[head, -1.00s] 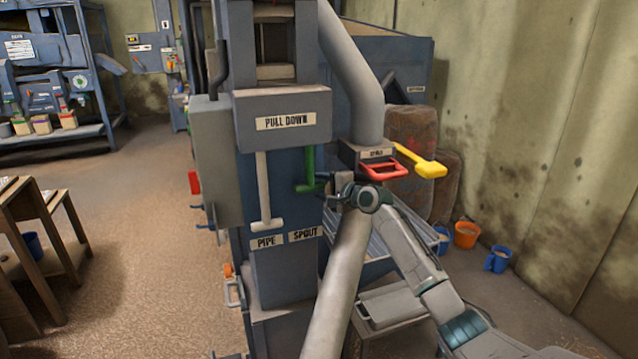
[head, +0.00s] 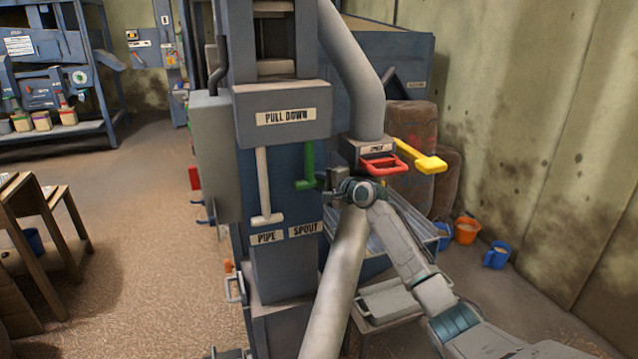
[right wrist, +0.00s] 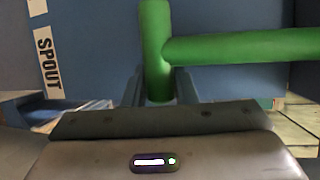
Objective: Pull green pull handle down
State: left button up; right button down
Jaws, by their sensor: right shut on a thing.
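The green pull handle (head: 309,164) hangs below the PULL DOWN box (head: 283,115) on the blue elevator column, to the right of a white pull handle (head: 263,188). My right gripper (head: 330,184) is at the lower end of the green handle. In the right wrist view the green handle (right wrist: 155,45) shows as an upright rod with a bar going right, and its lower end sits between the fingers of my right gripper (right wrist: 160,90). The gripper is shut on it. My left gripper is not in view.
A red handle (head: 384,165) and a yellow handle (head: 420,157) stick out at the spout just above and right of my right gripper. A grey pipe (head: 342,270) slants down below it. Open floor (head: 150,240) lies left of the column.

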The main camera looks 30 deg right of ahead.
notch_tip(320, 180, down, 7)
jog(key=b, duration=0.3)
jog(key=c, duration=1.2)
grip_release()
jog(key=shift+r, duration=0.15)
jog(key=shift+s, duration=0.1)
jog(key=b+v, duration=0.1)
jog(key=v, duration=0.8)
jog(key=shift+d+b, duration=0.15)
jog(key=shift+b, duration=0.25)
jog(key=shift+v, duration=0.8)
jog(key=shift+o, duration=0.2)
